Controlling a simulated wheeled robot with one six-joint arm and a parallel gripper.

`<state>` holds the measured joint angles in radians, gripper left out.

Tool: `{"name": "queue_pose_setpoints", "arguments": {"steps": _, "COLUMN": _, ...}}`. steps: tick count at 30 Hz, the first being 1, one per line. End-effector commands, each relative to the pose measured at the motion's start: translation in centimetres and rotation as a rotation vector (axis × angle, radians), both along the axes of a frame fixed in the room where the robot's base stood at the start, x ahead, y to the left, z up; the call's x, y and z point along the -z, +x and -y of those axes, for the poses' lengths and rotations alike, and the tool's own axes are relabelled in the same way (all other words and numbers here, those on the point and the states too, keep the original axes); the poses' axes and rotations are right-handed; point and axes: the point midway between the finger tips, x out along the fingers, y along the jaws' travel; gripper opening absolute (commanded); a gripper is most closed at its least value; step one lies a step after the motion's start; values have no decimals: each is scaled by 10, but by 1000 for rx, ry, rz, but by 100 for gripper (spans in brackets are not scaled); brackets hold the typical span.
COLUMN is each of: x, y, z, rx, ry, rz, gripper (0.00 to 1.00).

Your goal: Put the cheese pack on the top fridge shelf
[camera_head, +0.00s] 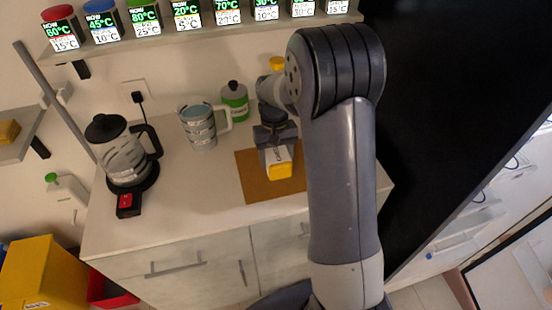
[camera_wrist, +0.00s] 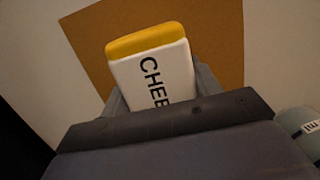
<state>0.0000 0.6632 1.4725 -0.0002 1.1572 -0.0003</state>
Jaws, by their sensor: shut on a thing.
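The cheese pack (camera_head: 279,163) is a white block with a yellow end, over the brown mat (camera_head: 252,184) on the counter. In the wrist view the cheese pack (camera_wrist: 150,67) shows black lettering that starts "CHE", with its lower part hidden by my gripper. My gripper (camera_head: 274,142) is shut on the pack, with a finger on each side of it (camera_wrist: 160,95). I cannot tell whether the pack touches the mat. The top fridge shelf cannot be made out; a tall black panel (camera_head: 455,75) and white shelf-like parts (camera_head: 480,215) stand at the right.
The counter's front left (camera_head: 190,215) is clear.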

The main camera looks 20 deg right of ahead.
Motion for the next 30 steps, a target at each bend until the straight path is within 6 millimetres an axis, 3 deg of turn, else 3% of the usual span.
{"name": "queue_pose_setpoints", "arguments": {"steps": 3, "x": 9, "y": 0, "z": 0, "rx": 0, "ry": 0, "rz": 1, "gripper": 29}}
{"name": "queue_pose_setpoints", "arguments": {"steps": 14, "x": 14, "y": 0, "z": 0, "rx": 0, "ry": 0, "rz": 2, "gripper": 29}}
{"name": "queue_pose_setpoints", "arguments": {"steps": 15, "x": 14, "y": 0, "z": 0, "rx": 0, "ry": 0, "rz": 1, "gripper": 61}}
{"name": "queue_pose_setpoints", "arguments": {"steps": 23, "x": 14, "y": 0, "z": 0, "rx": 0, "ry": 0, "rz": 1, "gripper": 81}}
{"name": "queue_pose_setpoints", "arguments": {"steps": 30, "x": 12, "y": 0, "z": 0, "rx": 0, "ry": 0, "rz": 1, "gripper": 81}}
